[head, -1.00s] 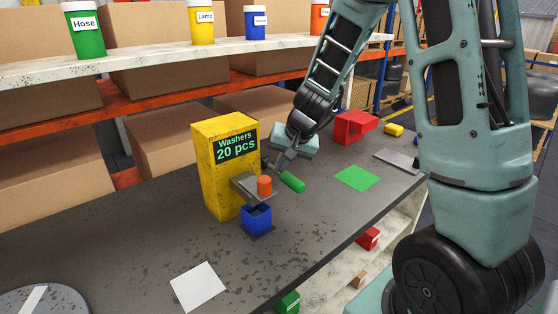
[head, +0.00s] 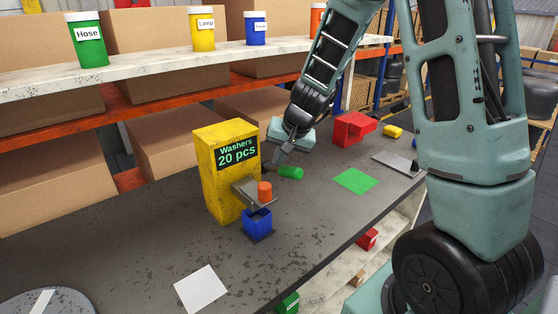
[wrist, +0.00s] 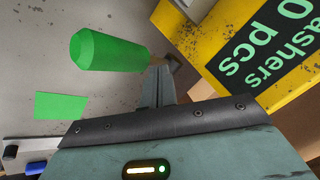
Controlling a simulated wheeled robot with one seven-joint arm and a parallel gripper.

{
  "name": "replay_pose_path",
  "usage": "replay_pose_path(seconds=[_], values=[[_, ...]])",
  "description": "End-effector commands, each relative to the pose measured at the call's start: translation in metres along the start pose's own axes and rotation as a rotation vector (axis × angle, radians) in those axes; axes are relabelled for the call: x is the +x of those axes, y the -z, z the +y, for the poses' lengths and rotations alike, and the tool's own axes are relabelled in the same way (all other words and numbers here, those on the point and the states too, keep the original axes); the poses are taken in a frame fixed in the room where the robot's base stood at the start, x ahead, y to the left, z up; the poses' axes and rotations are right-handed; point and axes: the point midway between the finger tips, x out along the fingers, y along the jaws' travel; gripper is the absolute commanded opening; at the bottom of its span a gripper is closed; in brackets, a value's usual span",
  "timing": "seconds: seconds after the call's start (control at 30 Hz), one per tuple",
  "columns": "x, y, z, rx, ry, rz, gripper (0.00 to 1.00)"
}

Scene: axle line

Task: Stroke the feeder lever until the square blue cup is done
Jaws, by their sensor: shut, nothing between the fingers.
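The yellow feeder (head: 222,180) reads "Washers 20 pcs" and stands on the grey bench. Its lever ends in a green grip (head: 291,172), sticking out to the right; the grip also shows large in the wrist view (wrist: 108,51). The square blue cup (head: 257,224) stands below the feeder's chute, its contents hard to make out. An orange cylinder (head: 264,191) sits at the chute. My gripper (head: 277,156) is shut and empty, just above the lever, near the rod between grip and feeder. In the wrist view, the fingertips (wrist: 158,78) overlap the rod; contact cannot be told.
A green square (head: 355,181) and a white square (head: 201,289) lie flat on the bench. A shelf (head: 150,74) with labelled jars runs behind.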

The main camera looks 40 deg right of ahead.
Motion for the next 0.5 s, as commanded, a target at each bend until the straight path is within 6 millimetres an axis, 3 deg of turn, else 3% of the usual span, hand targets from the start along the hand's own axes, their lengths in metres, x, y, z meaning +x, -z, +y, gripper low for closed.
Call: replay_pose_path(seconds=[0.23, 0.5], values=[[-0.0121, 0.0078, -0.0080, 0.001, 0.000, 0.000, 0.00], [-0.0119, 0.0087, -0.0087, 0.001, 0.000, -0.001, 0.00]])
